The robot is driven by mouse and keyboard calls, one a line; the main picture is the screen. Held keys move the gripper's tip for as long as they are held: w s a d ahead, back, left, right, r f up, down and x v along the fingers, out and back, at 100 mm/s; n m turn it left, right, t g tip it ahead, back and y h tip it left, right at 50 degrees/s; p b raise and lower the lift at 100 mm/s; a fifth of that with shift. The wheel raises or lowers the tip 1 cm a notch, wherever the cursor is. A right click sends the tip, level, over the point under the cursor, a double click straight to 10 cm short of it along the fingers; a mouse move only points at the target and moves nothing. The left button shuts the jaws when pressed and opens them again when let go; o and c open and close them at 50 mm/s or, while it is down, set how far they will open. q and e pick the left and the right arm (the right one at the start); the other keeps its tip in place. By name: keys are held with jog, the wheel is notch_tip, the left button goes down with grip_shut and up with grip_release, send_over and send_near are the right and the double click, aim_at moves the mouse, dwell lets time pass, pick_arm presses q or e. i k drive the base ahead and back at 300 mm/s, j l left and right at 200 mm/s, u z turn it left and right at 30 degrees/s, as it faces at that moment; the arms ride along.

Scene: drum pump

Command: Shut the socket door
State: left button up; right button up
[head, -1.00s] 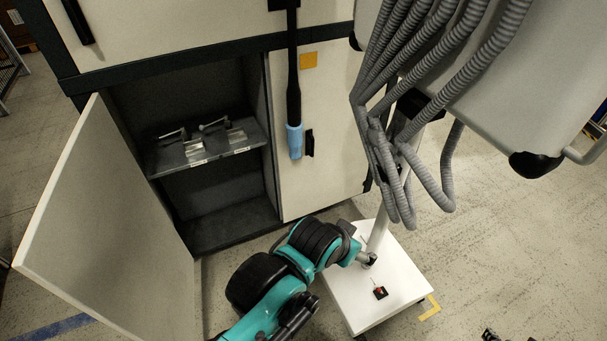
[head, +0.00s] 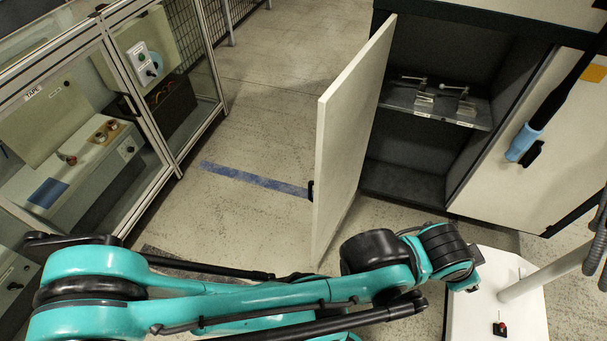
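The pale cabinet door (head: 345,140), which I take to be the socket door, stands wide open in the head view. It is hinged at the left side of the dark cabinet opening (head: 410,182) and swings out toward me. A small black handle (head: 311,190) shows at its free edge. My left arm crosses the bottom of the view, in front of the door's lower end. Its wrist ends to the right of the door, by the white stand. My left gripper's fingers do not show. My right gripper is out of view.
Metal clamp-like tools (head: 440,100) lie on the cabinet's grey shelf (head: 475,115). A closed pale panel (head: 560,160) is at the right. A white stand (head: 480,320) with a pole is below it. Glass-fronted cabinets (head: 90,130) stand left. Floor with a blue stripe (head: 255,180) lies clear between.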

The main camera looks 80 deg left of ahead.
aim_at(346, 111)
jog(key=k+j+u, duration=0.35)
jog(key=k+j, duration=0.2)
jog(key=j, duration=0.15)
jog(key=k+j+u, duration=0.2)
jog(key=j, duration=0.2)
jog(key=i+j+u, duration=0.1)
jog(key=j, duration=0.25)
jog(key=i+j+u, duration=0.1)
jog(key=j, duration=0.25)
jog(key=i+j, duration=0.1)
jog(key=j, duration=0.2)
jog(key=i+j+u, duration=0.15)
jog(key=j, duration=0.2)
jog(key=k+j+u, duration=0.15)
jog(key=j, duration=0.2)
jog(key=k+j+u, duration=0.2)
jog(key=j, duration=0.15)
